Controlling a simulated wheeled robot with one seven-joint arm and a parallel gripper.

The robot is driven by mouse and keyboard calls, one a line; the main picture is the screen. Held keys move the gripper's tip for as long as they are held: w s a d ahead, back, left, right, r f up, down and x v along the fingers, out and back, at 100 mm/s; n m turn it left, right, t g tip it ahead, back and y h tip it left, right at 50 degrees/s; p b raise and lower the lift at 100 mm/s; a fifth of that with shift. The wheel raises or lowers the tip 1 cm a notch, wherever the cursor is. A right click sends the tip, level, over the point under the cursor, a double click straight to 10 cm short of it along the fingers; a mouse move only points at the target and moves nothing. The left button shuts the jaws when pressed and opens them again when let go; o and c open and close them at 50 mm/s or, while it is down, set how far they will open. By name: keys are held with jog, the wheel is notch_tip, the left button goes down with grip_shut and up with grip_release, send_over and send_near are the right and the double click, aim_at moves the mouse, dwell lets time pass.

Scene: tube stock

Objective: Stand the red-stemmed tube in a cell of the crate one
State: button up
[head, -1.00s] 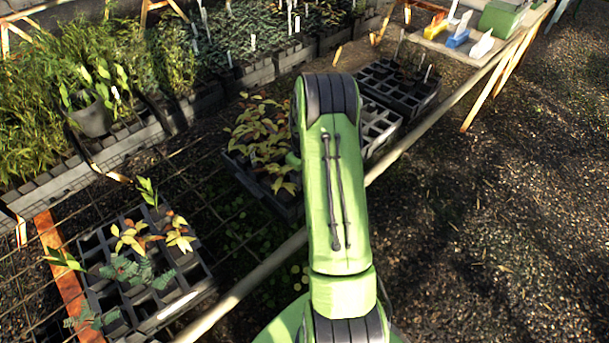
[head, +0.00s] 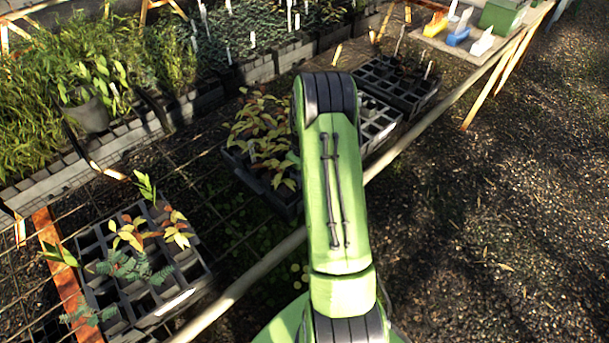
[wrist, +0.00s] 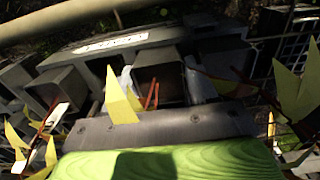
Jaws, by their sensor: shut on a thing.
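In the wrist view my gripper (wrist: 160,88) shows as a green body with a grey bar and two pale fingers. It is shut on a square grey tube, the red-stemmed tube (wrist: 158,70), whose thin red stems and a yellow leaf rise near the bar. A grey crate with a white label (wrist: 112,43) lies just beyond it; whether the tube is inside a cell I cannot tell. In the head view my arm hides the gripper and tube. A crate of cells (head: 205,268) with several plants stands at the lower left. I cannot tell which crate is crate one.
A crate of yellow-leaved plants (head: 238,170) stands left of my arm, and dark crates (head: 400,92) stand behind it to the right. A pale rail (head: 235,290) edges the mesh bench. Leafy stems crowd both sides of the gripper. Bare ground lies at right.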

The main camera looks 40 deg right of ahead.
jog(key=o, duration=1.6)
jog(key=shift+s+a+f, duration=0.1)
jog(key=shift+s+f, duration=0.05)
jog(key=shift+f, duration=0.2)
jog(key=shift+a, duration=0.15)
jog(key=r+p, duration=0.1)
jog(key=r, duration=0.4)
jog(key=r+p, duration=0.1)
jog(key=r, duration=0.5)
jog(key=r+p, duration=0.1)
jog(key=r, duration=0.4)
jog(key=shift+d+r, duration=0.25)
jog(key=shift+d, duration=0.1)
